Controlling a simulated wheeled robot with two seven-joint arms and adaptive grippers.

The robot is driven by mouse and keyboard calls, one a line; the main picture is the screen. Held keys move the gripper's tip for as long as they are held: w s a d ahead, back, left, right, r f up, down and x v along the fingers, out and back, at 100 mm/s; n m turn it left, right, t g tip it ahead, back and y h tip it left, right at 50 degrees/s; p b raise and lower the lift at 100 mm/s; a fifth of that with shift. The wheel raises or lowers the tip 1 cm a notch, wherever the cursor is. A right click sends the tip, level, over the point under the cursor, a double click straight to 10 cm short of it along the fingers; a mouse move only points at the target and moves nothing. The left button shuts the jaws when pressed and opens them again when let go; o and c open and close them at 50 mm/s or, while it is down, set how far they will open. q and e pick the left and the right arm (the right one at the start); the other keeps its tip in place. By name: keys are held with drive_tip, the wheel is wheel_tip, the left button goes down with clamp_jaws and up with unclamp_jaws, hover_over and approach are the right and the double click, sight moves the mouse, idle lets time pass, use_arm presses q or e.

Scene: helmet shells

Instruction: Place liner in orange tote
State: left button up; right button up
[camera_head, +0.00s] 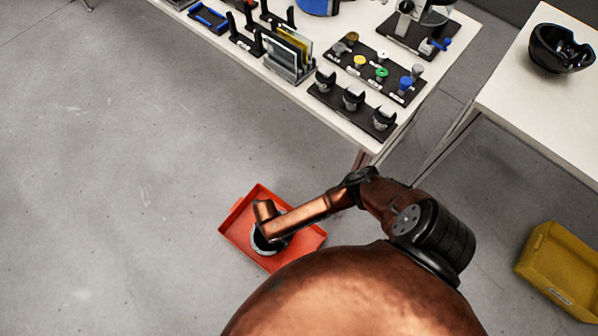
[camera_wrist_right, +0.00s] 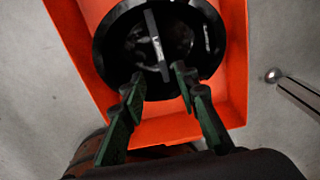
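The orange tote (camera_head: 235,232) stands on the floor in the head view; its wall (camera_wrist_right: 236,60) also shows in the right wrist view. The round black liner (camera_wrist_right: 115,40) is in the tote, with its open side facing the wrist camera and a grey strip across its middle. In the head view only part of the liner's rim (camera_head: 258,243) shows beneath my wrist. My right gripper (camera_wrist_right: 160,73) reaches down over the tote. Its fingertips are apart and overlap the liner's near rim, with nothing visibly pinched between them. My left gripper is not in view.
A white table (camera_head: 340,128) with tools and small parts stands behind. A second table (camera_head: 520,100) at right bears a black helmet shell (camera_head: 560,52). A yellow tote (camera_head: 562,268) sits on the floor at right. The floor left of the orange tote is clear.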

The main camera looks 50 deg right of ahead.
drive_tip(key=s+a+r+m+y, duration=0.1)
drive_tip(key=s+a+m+y, duration=0.15)
drive_tip(key=s+m, duration=0.6)
drive_tip(key=s+a+r+m+y, duration=0.15)
drive_tip(key=s+a+m, duration=0.25)
drive_tip(key=s+m, duration=0.4)
drive_tip(key=s+d+r+m+h, duration=0.2)
drive_tip(key=s+d+m, duration=0.5)
drive_tip(key=d+m, duration=0.3)
drive_tip(key=s+d+r+m+h, duration=0.1)
drive_tip(key=s+d+r+m, duration=0.1)
drive_tip(key=s+d+m, duration=0.6)
drive_tip(key=shift+s+d+r+m+h, duration=0.2)
drive_tip(key=shift+d+r+m+h, duration=0.2)
drive_tip(key=shift+d+m, duration=0.65)
drive_tip(key=shift+f, duration=0.1)
